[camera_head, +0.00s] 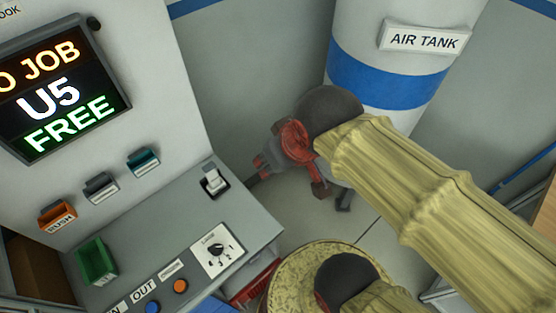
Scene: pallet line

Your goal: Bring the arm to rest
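My arm, in a yellowish fabric sleeve, reaches in from the lower right to a dark rounded joint in front of the air tank. Beyond that joint are red and dark parts of the arm's end, with my gripper (264,165) seeming to point left and down. The gripper is small and partly hidden by the wrist, so its opening is unclear. I see nothing held in it. It hangs in the gap between the console and the air tank, apart from both as far as I can tell.
A grey console (190,225) with a rocker switch (214,181), dial (217,249) and green tray (96,261) stands left. Above it are small coloured holders and a screen (60,88) reading "O JOB U5 FREE". The labelled air tank (390,80) stands behind my arm.

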